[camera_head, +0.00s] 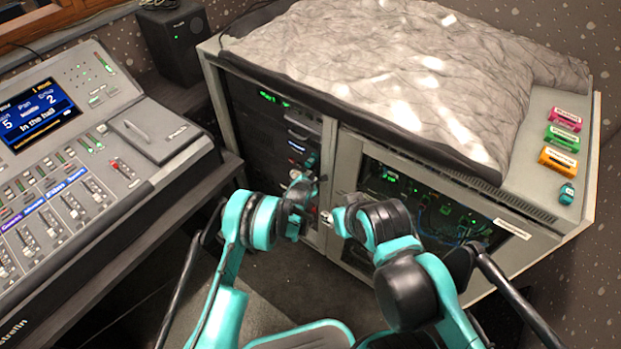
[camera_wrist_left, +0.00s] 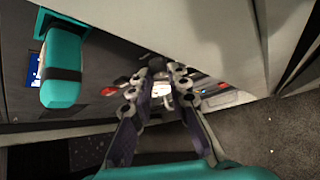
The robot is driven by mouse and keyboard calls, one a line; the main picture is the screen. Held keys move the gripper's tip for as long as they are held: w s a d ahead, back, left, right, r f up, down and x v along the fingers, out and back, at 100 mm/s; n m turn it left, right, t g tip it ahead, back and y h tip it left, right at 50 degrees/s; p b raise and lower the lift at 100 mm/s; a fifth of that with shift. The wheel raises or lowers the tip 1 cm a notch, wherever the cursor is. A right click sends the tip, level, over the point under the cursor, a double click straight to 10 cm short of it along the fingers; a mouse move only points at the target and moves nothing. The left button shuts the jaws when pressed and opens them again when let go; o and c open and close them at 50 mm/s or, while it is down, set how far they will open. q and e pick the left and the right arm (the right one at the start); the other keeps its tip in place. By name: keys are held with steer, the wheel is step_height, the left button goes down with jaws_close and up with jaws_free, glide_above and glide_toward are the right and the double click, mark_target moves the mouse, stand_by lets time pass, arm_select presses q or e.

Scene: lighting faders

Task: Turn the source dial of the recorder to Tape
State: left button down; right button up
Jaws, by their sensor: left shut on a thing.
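The recorder is in the left bay of the grey rack cabinet, where dark front panels (camera_head: 268,122) carry small lit displays. My left gripper (camera_head: 306,172) reaches up to the lower panels and covers part of them. In the left wrist view its fingertips (camera_wrist_left: 161,74) meet a panel and are shut on a small dark knob, which seems to be the source dial. The fingers mostly hide the knob, so its pointer and labels cannot be read. My right arm ends near the bay's divider with its gripper (camera_head: 332,217); its jaws cannot be made out.
A mixing console (camera_head: 55,185) with faders and a screen stands at the left, with a black speaker (camera_head: 175,40) behind. A grey cloth (camera_head: 390,70) covers the cabinet top. Several coloured labelled blocks (camera_head: 562,138) sit on its right edge. A glazed door (camera_head: 440,200) closes the right bay.

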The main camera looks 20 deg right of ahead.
arm_select(q)
steer(key=g, duration=0.1)
steer(key=n+g+h, duration=0.1)
steer(key=n, duration=0.1)
steer(key=shift+w+a+r+g+h, duration=0.15)
steer(key=shift+w+a+g+h, duration=0.1)
steer(key=shift+w+g+h, duration=0.15)
steer(key=n+g+h, duration=0.2)
steer(key=shift+w+a+g, duration=0.2)
steer(key=shift+g, duration=0.2)
stand_by(0.4)
steer(key=c, duration=1.4)
jaws_free()
steer(key=shift+c, duration=0.2)
steer(key=shift+a, duration=0.1)
